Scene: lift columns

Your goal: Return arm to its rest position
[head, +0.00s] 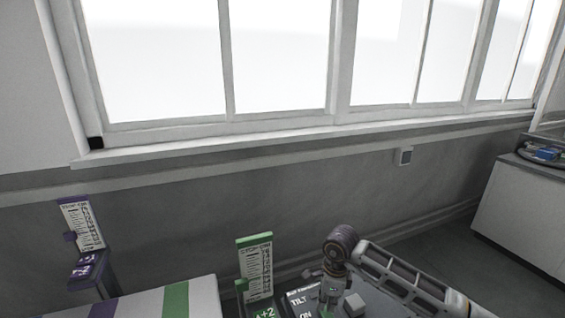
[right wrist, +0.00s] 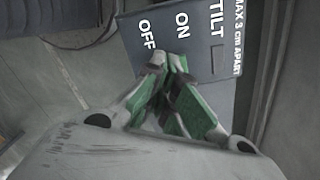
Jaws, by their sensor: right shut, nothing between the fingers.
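My right arm (head: 405,280) comes in from the lower right in the head view. Its gripper (head: 329,300) points down over a dark control panel (head: 300,300) marked TILT and ON. In the right wrist view the green-padded fingers of the gripper (right wrist: 172,75) are closed together with nothing between them. The panel (right wrist: 215,75) there reads TILT, ON and OFF, and the fingertips show in front of it; I cannot tell whether they touch it. My left gripper is not in view.
A green-topped scale sign (head: 257,268) stands left of the panel, and a purple one (head: 82,225) stands farther left. A striped white surface (head: 140,303) lies between them. A wall with windows is behind. A cabinet (head: 520,215) with blue items on top stands at the right.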

